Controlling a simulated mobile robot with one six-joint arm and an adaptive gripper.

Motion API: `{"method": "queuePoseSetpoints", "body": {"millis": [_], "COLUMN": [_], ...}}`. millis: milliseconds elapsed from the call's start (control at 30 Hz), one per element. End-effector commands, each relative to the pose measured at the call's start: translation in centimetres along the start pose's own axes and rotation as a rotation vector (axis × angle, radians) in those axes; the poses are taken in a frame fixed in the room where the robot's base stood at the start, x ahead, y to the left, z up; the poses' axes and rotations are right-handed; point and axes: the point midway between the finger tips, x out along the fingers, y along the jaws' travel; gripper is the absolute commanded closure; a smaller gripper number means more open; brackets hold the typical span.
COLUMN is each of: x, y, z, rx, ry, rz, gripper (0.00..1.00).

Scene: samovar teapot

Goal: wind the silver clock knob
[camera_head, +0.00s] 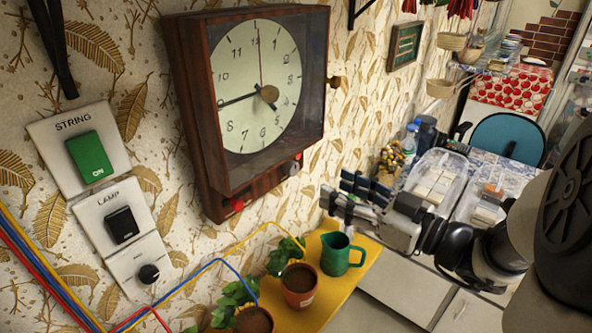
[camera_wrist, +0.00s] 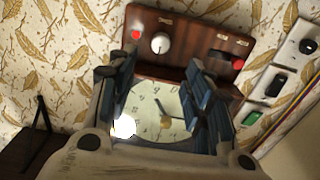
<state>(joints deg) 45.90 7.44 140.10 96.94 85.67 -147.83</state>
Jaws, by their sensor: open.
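The silver knob (camera_wrist: 160,43) sits on the wooden lower panel of the wall clock, near a red button (camera_wrist: 136,35), in the wrist view. In the head view the knob (camera_head: 293,168) is small at the clock's lower right edge. The wooden clock (camera_head: 257,85) hangs on the wall with its face behind glass; the wrist view shows it upside down. My gripper (camera_head: 350,197) is open and empty, below and to the right of the clock in the head view. In the wrist view its dark blue fingers (camera_wrist: 160,68) stand apart, with the knob beyond their tips, not touched.
A yellow shelf (camera_head: 335,285) below the clock holds a green jug (camera_head: 341,254) and potted plants (camera_head: 299,284), close under my gripper. Wall switches (camera_head: 90,156) are left of the clock.

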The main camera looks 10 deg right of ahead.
Motion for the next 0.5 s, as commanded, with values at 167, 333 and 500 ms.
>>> {"method": "queuePoseSetpoints", "body": {"millis": [167, 333, 500], "x": [4.2, 7.6, 9.9], "y": [-0.2, -0.2, -0.1], "z": [0.1, 0.1, 0.1], "rx": [-0.001, 0.001, 0.000], "ry": [0.000, -0.001, -0.001], "rz": [-0.009, -0.007, -0.004], "gripper": [0.54, 0.54, 0.54]}}
